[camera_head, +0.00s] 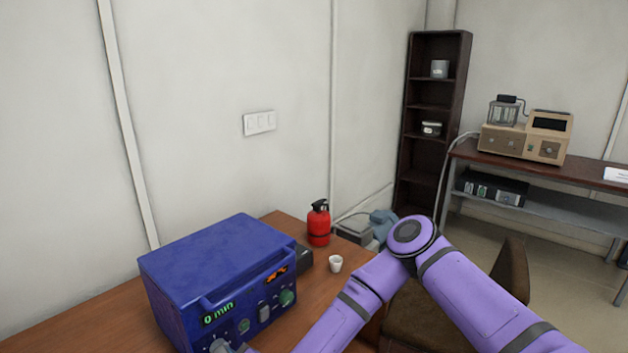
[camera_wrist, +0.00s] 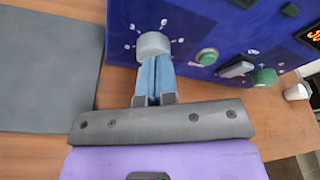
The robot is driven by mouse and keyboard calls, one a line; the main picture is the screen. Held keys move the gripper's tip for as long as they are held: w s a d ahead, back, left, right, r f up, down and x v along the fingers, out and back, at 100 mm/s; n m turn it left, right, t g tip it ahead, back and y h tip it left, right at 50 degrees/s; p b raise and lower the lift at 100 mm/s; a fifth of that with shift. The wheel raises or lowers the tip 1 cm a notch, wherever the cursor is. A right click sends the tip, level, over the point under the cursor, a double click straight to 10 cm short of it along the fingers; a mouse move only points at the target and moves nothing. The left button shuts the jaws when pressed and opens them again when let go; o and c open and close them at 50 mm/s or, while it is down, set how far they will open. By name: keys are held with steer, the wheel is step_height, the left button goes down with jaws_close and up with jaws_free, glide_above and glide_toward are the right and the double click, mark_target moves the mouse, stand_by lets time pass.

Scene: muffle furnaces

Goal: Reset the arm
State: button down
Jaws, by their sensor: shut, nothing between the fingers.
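My gripper (camera_wrist: 154,78) is shut, its two blue fingers together with nothing between them. In the wrist view its tips are close to a grey knob (camera_wrist: 153,46) on the front of the blue furnace (camera_wrist: 215,18); I cannot tell whether they touch it. In the head view the furnace (camera_head: 215,262) stands on the wooden table with its door shut and a green "0 min" display. My purple arm reaches from the lower right toward the furnace's front, and the gripper is mostly out of sight at the bottom edge.
A white cup (camera_head: 335,263) and a red extinguisher (camera_head: 318,223) stand on the table (camera_head: 118,306) right of the furnace. A grey mat (camera_wrist: 50,70) lies at left in the wrist view. A brown chair (camera_head: 512,268) is behind my arm. A dark shelf (camera_head: 407,190) stands farther back.

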steer(key=w+d+r+n+g+h, duration=0.2)
steer(key=w+d+r+n+h, duration=0.1)
steer(key=d+r+n, duration=0.9)
steer(key=w+d+r+n+g+h, duration=0.35)
steer(key=d+r+n, duration=0.35)
steer(key=d+r, duration=1)
steer(key=s+d+r+n+h, duration=0.1)
steer(key=s+d+r+h, duration=0.1)
steer(key=s+d+r, duration=0.75)
steer(key=s+d, duration=0.1)
steer(key=s, duration=0.2)
steer(key=s+d+r+h, duration=0.1)
steer(key=s+d+r, duration=0.2)
steer(key=s+d, duration=0.2)
steer(key=s+d+r+n+h, duration=0.1)
steer(key=s+d+r, duration=0.2)
steer(key=s, duration=0.6)
steer(key=shift+d+g, duration=0.35)
steer(key=shift+d, duration=0.8)
